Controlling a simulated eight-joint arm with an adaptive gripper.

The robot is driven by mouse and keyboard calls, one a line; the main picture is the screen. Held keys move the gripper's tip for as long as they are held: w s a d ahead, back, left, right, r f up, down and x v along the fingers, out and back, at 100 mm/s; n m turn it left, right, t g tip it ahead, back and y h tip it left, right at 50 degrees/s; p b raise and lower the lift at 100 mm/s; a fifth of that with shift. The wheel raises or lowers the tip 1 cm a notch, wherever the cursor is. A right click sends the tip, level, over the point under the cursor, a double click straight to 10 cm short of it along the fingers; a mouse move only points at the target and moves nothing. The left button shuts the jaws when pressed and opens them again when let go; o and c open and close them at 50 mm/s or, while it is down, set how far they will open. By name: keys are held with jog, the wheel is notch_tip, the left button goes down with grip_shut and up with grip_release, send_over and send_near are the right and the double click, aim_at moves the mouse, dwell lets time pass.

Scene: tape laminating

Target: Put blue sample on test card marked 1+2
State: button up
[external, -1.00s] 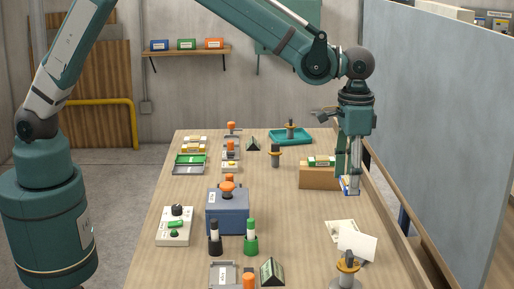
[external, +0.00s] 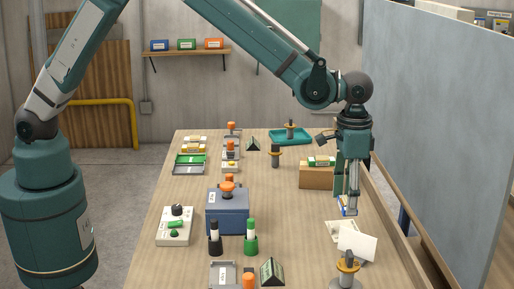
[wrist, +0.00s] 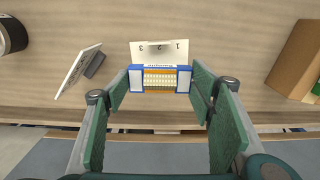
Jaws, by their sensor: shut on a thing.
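My gripper (external: 346,206) is shut on the blue sample (external: 343,202), which also shows between the fingers in the wrist view (wrist: 160,79). The sample has blue and white ends and an orange-and-cream ribbed middle. A pale test card (external: 340,230) lies on the table just in front of the gripper in the external view. In the wrist view this card (wrist: 158,48) reads 1, 2, 3 upside down, and the sample hides its near edge. I cannot tell whether the sample touches the card.
A white tilted panel (external: 357,243) stands beside the card; the wrist view shows it at left (wrist: 78,70). A round-based post (external: 347,270) is nearby. A cardboard box (external: 318,177) stands behind. A blue-grey box (external: 228,211) stands mid-table. The table between is clear.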

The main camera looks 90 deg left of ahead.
jog(key=shift+f, duration=1.5)
jog(key=shift+f, duration=0.1)
jog(key=shift+f, duration=1.8)
jog(key=shift+f, duration=0.15)
jog(key=o, duration=0.9)
jog(key=shift+r, duration=0.2)
notch_tip(320, 180, up, 12)
